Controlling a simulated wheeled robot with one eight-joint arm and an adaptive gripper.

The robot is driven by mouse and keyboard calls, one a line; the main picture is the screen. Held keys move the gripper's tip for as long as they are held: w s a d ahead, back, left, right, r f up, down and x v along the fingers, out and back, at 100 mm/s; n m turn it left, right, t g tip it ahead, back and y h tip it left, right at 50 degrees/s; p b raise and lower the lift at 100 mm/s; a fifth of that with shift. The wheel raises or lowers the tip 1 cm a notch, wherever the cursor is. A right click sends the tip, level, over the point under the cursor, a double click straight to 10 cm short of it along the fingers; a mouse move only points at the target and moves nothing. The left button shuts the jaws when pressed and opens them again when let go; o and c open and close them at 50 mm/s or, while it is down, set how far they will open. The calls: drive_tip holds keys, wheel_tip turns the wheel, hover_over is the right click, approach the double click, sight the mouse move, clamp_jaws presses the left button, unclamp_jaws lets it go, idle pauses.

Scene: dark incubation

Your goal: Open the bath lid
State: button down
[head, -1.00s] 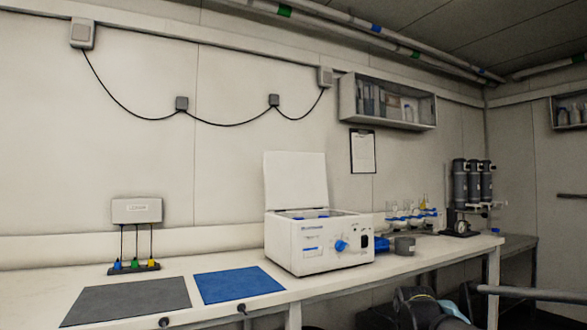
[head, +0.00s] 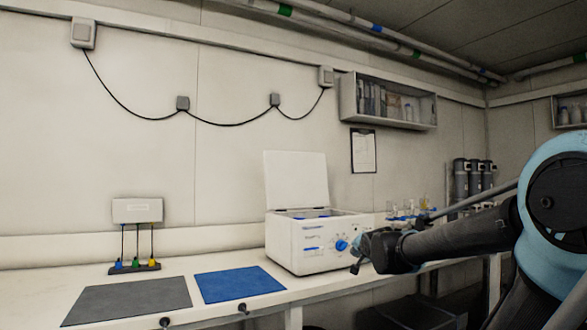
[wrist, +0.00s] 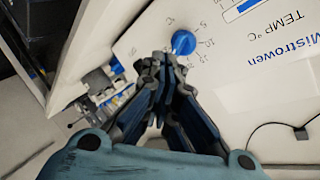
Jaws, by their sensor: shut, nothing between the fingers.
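The white bath (head: 308,258) stands on the bench in the head view. Its lid (head: 296,180) is raised and stands upright at the back, and the bath's top is uncovered with blue items showing inside. The bath's front panel has a blue knob (head: 341,245), which also shows in the wrist view (wrist: 183,42). My gripper (head: 362,254) is just right of the knob, in front of the panel. In the wrist view my gripper (wrist: 155,62) is shut and empty, its fingertips close to the knob; I cannot tell whether they touch it.
A grey mat (head: 128,301) and a blue mat (head: 238,284) lie on the bench left of the bath. A small rack with coloured tips (head: 135,266) stands behind them. Glassware (head: 405,210) stands right of the bath, partly behind my arm. A shelf (head: 388,103) hangs above.

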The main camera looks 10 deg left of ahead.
drive_tip(key=w+a+r+m+t+y, duration=0.1)
drive_tip(key=w+a+r+t+y, duration=0.2)
drive_tip(key=a+r, duration=0.4)
drive_tip(key=w+a+r+m+t+y, duration=0.1)
drive_tip(key=w+a+r+y, duration=0.1)
drive_tip(key=a+r+y, duration=0.55)
drive_tip(key=w+a+r+m+t+y, duration=0.1)
drive_tip(key=w+a+r+t+y, duration=0.2)
drive_tip(key=r, duration=0.7)
drive_tip(key=w+a+r+h, duration=0.1)
drive_tip(key=w+a+r, duration=0.6)
drive_tip(key=w, duration=0.2)
drive_tip(key=shift+w+a+r+g, duration=0.15)
drive_tip(key=shift+w+a+g, duration=0.15)
drive_tip(key=shift+w+a, duration=0.1)
drive_tip(key=shift+d+h, duration=0.1)
drive_tip(key=shift+h, duration=0.15)
drive_tip(key=w+a+r+g+h, duration=0.1)
drive_tip(key=w+a+r+g, duration=0.1)
drive_tip(key=w+r, duration=0.1)
drive_tip(key=shift+w+a+r, duration=0.2)
drive_tip(key=shift+w+a, duration=0.2)
drive_tip(key=shift+w, duration=0.15)
drive_tip(key=shift+s, duration=0.1)
drive_tip(key=s+d+r, duration=0.1)
drive_tip(key=s+d, duration=0.6)
drive_tip(key=s, duration=0.4)
drive_tip(key=shift+d+r, duration=0.4)
